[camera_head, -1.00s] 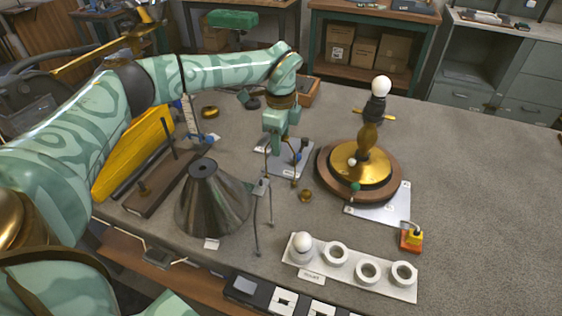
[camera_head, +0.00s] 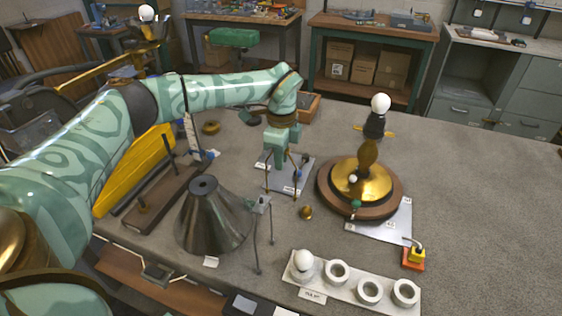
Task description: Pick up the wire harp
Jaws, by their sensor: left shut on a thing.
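The lamp (camera_head: 368,150), with a brass and wood base, dark socket and white bulb, stands upright to the right. My right gripper is not in view.
A dark conical shade (camera_head: 211,225) stands at the front left, beside a wooden rack (camera_head: 150,208) with upright rods. A small brass piece (camera_head: 306,212) lies near the lamp. A white holder (camera_head: 325,286) with round seats and one bulb is in front. The table's right side is clear.

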